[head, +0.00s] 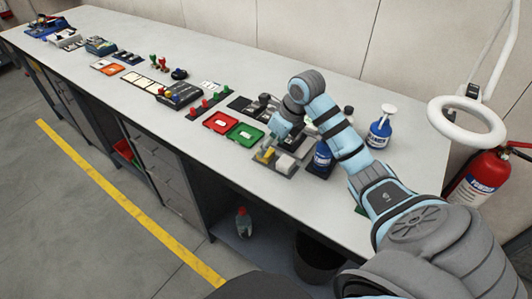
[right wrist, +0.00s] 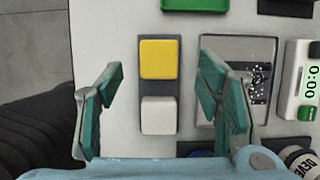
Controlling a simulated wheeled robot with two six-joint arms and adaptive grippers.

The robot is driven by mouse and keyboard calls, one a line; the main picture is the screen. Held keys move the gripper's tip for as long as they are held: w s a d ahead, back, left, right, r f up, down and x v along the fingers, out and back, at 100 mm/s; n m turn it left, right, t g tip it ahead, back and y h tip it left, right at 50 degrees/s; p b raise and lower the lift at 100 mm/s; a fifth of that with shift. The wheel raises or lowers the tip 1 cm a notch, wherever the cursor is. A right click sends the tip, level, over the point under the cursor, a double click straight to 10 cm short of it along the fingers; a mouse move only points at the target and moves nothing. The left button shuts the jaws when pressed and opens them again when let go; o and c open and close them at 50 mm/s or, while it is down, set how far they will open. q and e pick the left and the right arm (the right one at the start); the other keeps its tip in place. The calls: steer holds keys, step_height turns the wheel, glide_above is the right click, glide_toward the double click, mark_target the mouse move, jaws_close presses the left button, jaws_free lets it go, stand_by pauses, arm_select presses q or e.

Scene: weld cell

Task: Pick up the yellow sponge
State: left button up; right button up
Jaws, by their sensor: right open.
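The yellow sponge (right wrist: 160,59) is a small yellow block in the upper middle of the right wrist view. It lies on a dark grey tray (right wrist: 171,93), with a white block (right wrist: 158,115) just below it in the picture. In the head view the sponge (head: 265,154) is small, on the tray near the bench's front edge. My right gripper (right wrist: 159,82) is open; its teal fingers stand on either side of the tray, apart from the sponge. In the head view the right arm reaches over the bench, its gripper (head: 276,134) near the sponge. My left gripper is not in view.
A green tray (head: 245,134) and a red tray (head: 221,122) lie left of the sponge. A metal plate (right wrist: 240,50) lies right of the sponge. The bench's front edge is close.

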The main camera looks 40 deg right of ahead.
steer(key=x, duration=0.4)
steer(key=shift+f, duration=0.1)
steer(key=c, duration=0.9)
steer(key=shift+c, duration=0.2)
step_height(320, 180, up, 20)
steer(key=p, duration=0.8)
